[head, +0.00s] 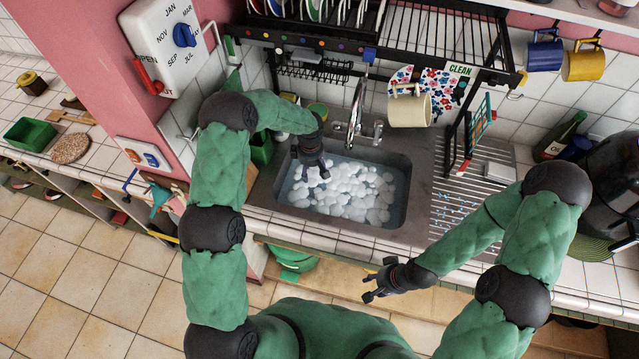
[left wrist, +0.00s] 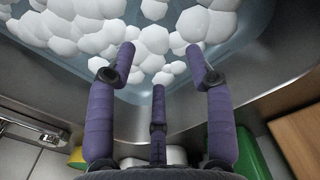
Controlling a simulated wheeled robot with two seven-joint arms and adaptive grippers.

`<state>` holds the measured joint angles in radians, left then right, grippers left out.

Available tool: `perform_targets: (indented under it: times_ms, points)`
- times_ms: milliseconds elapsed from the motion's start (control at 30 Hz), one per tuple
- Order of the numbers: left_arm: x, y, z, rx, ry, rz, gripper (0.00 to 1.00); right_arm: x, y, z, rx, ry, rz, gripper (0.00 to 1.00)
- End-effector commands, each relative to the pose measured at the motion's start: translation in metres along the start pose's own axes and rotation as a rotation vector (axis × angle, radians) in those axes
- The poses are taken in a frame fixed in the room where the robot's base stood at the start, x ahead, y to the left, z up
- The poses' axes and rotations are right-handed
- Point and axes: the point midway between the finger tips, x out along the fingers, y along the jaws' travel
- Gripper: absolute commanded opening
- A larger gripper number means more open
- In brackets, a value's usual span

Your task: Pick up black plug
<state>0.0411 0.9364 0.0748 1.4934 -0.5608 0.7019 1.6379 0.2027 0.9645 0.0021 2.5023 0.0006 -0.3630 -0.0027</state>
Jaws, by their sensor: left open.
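I cannot make out a black plug in either view. The sink (head: 410,165) holds water with a heap of white foam balls (head: 345,195) that hides most of its bottom. My left gripper (head: 316,172) is open over the sink's back left corner, pointing down at the foam. In the left wrist view its purple fingers (left wrist: 160,62) are spread with nothing between them, and the foam balls (left wrist: 90,30) lie beyond the tips. My right gripper (head: 372,285) is in front of the counter, with its fingers apart and empty.
The faucet (head: 355,110) stands behind the sink. A black dish rack (head: 440,50) hangs above, with a cream mug (head: 409,110) below it. A ribbed drainboard (head: 465,205) lies right of the sink. A green container (head: 262,149) stands at its left.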

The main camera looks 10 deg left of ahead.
Motion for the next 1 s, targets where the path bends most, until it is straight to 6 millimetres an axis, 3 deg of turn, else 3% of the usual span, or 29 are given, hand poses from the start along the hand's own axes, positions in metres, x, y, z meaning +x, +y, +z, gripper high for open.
perform_targets:
  times_ms: [300, 567, 1000]
  points:
    - [0.043, 0.000, 0.001, -0.004, -0.001, -0.002, 0.53, -0.001, 0.000, 0.001, 0.000, -0.001, 0.000, 0.40]
    - [0.058, 0.001, 0.001, -0.004, -0.001, -0.001, 0.53, -0.001, -0.001, 0.001, 0.000, -0.001, 0.000, 0.40]
    - [0.102, 0.006, 0.002, -0.003, -0.001, 0.000, 0.53, -0.003, -0.001, 0.001, 0.000, -0.001, 0.000, 0.40]
